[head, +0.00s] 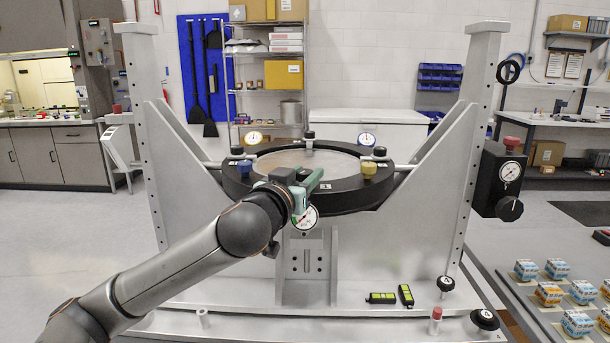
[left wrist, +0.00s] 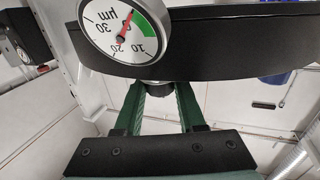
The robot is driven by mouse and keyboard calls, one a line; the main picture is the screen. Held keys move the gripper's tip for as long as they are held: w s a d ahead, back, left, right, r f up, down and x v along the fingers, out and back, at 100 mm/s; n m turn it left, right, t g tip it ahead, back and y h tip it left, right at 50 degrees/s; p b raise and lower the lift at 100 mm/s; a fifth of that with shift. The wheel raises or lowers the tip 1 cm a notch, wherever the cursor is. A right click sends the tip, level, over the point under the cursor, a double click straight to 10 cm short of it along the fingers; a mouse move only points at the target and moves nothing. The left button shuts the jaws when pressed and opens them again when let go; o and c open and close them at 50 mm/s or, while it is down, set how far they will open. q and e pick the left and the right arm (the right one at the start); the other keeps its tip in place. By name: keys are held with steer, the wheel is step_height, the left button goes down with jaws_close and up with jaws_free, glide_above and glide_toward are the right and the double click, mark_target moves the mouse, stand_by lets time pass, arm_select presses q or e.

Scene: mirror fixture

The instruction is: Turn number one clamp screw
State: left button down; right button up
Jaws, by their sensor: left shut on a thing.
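The black ring (head: 347,197) holds a round mirror (head: 300,160) in the metal fixture. The tag with number 1 (head: 327,186) is on its front rim. My left gripper (head: 308,182) with green fingers is at the front of the ring, beside that tag. In the left wrist view, the fingers (left wrist: 157,88) close around a small dark knob, taken as the number one clamp screw (left wrist: 153,84), just beyond the ring's edge. My right gripper is not in view.
Fixture uprights (head: 481,110) flank the ring. Two black-and-green blocks (head: 405,296) lie on the base. A table with small boxes (head: 549,294) is at right.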

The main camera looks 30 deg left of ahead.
arm_select(q)
steer(key=shift+n+y, duration=0.5)
steer(key=shift+y, duration=0.3)
steer(key=shift+n+g+y, duration=0.4)
steer(key=shift+g+y, duration=0.1)
steer(key=shift+y, duration=0.1)
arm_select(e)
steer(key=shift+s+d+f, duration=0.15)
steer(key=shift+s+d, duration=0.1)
arm_select(q)
steer(key=c, duration=0.5)
jaws_free()
steer(key=b+v, duration=0.9)
steer(key=v, duration=0.3)
steer(key=shift+s, duration=0.2)
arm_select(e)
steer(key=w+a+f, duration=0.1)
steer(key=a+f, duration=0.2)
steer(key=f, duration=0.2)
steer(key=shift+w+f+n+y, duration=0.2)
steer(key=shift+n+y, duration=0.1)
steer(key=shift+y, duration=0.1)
